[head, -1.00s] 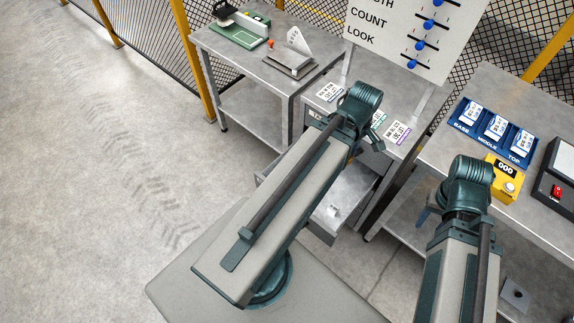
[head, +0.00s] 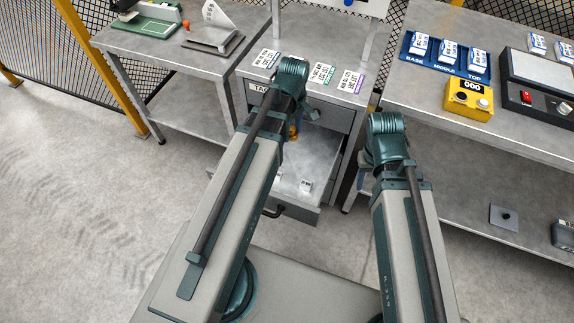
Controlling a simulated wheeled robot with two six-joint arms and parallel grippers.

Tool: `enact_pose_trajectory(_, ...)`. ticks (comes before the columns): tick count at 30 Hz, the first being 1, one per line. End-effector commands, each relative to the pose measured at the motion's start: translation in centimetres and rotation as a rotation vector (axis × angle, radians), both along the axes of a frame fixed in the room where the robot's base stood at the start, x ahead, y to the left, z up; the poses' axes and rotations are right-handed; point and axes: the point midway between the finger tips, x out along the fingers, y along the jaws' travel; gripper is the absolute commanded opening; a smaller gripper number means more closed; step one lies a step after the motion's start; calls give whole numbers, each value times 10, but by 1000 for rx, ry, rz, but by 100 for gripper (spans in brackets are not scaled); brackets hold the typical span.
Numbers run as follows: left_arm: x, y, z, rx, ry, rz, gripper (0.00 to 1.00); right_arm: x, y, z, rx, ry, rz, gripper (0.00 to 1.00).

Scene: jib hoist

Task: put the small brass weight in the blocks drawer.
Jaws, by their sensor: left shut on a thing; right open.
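The small brass weight (head: 293,132) shows as a small golden piece just below the wrist of my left arm. My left gripper (head: 296,130) is shut on it, mostly hidden behind its own arm, and appears above the back of an open drawer (head: 318,150). The drawer is pulled out of the grey cabinet, and small white-labelled blocks (head: 305,186) lie in it. Its name label is not readable here. My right gripper (head: 364,168) is open, largely hidden behind its wrist, to the right of the drawer.
The cabinet top (head: 300,91) carries several printed cards. A left table (head: 165,50) holds a green device and a metal plate. The right bench (head: 425,105) holds a blue tray (head: 409,73), a yellow counter box (head: 468,100) and a black-and-grey device (head: 535,85).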

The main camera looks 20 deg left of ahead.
Motion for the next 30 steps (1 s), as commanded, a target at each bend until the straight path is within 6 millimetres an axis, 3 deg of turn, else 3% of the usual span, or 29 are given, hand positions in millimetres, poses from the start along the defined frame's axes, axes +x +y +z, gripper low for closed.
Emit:
enact_pose_trajectory(1,10,-4,-32,0,0,-27,0,0,0,-31,0,0,0,50)
enact_pose_trajectory(9,37,-20,-92,0,0,-151,0,0,0,-92,0,0,0,50)
enact_pose_trajectory(15,46,-27,-111,0,0,-198,0,0,0,-111,0,0,0,50)
enact_pose_trajectory(25,48,-28,-116,0,0,-210,0,0,0,-116,0,0,0,50)
enact_pose_trajectory(30,48,-28,-134,1,0,-210,0,0,0,-134,0,0,0,50)
